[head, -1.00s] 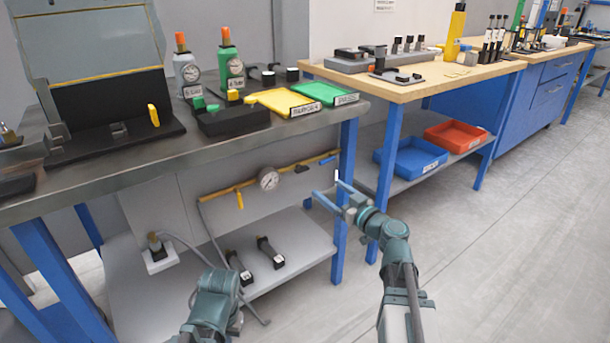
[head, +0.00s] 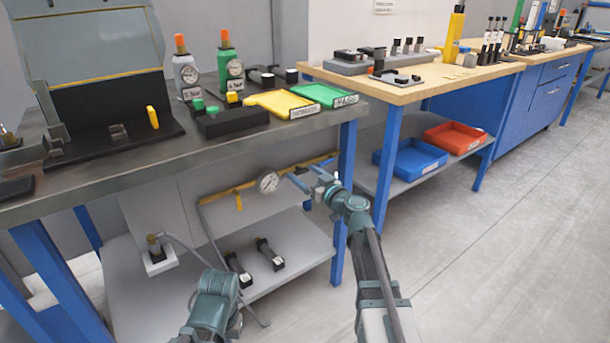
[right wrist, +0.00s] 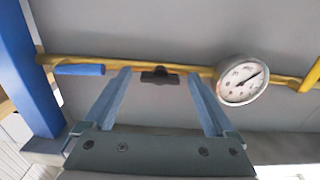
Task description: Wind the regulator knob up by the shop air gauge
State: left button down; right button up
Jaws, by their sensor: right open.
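The air gauge (head: 268,182), round with a white dial, sits on a yellow pipe (head: 230,192) under the steel bench. It also shows in the right wrist view (right wrist: 242,81), right of the fingers. The black regulator knob (right wrist: 160,76) is on the pipe between the gauge and a blue handle (right wrist: 79,70). My right gripper (head: 302,175) is open in front of the knob, mostly hiding it in the head view. In the right wrist view its fingers (right wrist: 160,85) stand either side of the knob, with visible gaps.
A blue bench leg (head: 344,185) stands close to my right gripper. The lower shelf (head: 215,295) holds several small black-and-grey items. The bench top above carries bottles, trays and a black case. Open floor lies to the right.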

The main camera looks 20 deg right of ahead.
jog(key=c, duration=1.4)
jog(key=shift+m, duration=0.4)
jog(key=m, duration=0.4)
jog(key=shift+m, duration=0.4)
jog(key=m, duration=1.6)
jog(key=shift+m, duration=0.5)
